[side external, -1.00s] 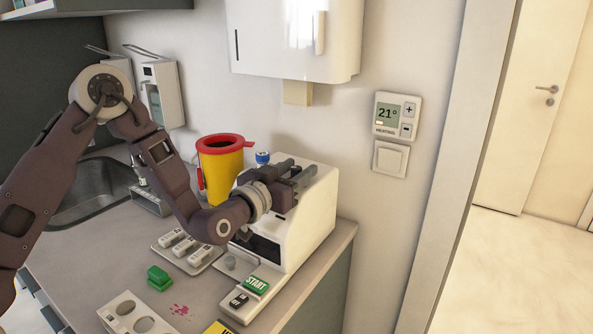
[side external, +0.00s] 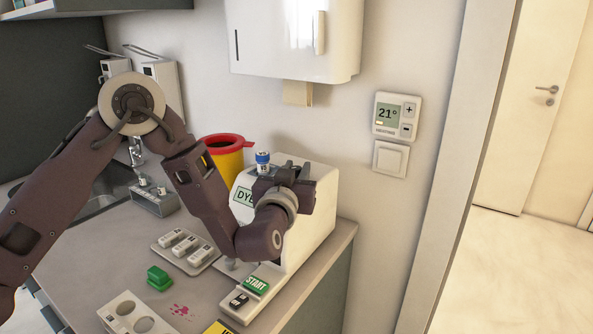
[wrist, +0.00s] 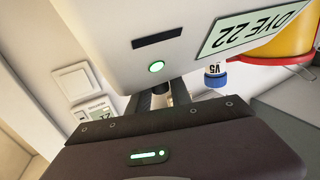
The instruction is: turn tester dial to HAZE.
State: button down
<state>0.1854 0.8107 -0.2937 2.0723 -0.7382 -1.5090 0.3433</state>
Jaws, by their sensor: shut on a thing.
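The tester (side external: 311,215) is a white box on the counter; it also fills the top of the wrist view (wrist: 180,25). Its display (side external: 242,196) reads DYE, and in the wrist view the display (wrist: 255,28) reads DYE 22. My gripper (side external: 290,174) is at the top of the tester, with its fingers (wrist: 165,96) reaching past the tester's edge in the wrist view. It is shut on the dial, which the fingers and hand mostly hide. The dial's pointer and markings cannot be seen.
A blue-capped vial (side external: 263,160) marked V5 is close by my gripper. A yellow bin with a red rim (side external: 228,139) stands behind left. A green START button (side external: 256,284) and a tray of white cartridges (side external: 185,250) are in front. A wall thermostat (side external: 397,116) is at right.

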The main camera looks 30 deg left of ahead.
jog(key=n+g+y, duration=0.1)
jog(key=y, duration=0.1)
jog(key=n+g+y, duration=0.1)
jog(key=n+y, duration=0.1)
jog(key=y, duration=0.1)
jog(key=shift+d+n+g, duration=0.2)
jog(key=shift+n+g, duration=0.1)
jog(key=shift+g, duration=0.1)
jog(key=shift+a+n+g+y, duration=0.15)
jog(key=shift+n+g+y, duration=1.75)
jog(key=shift+g, duration=0.6)
jog(key=c, duration=1.2)
grip_release()
jog(key=v, duration=0.7)
jog(key=shift+f, duration=0.1)
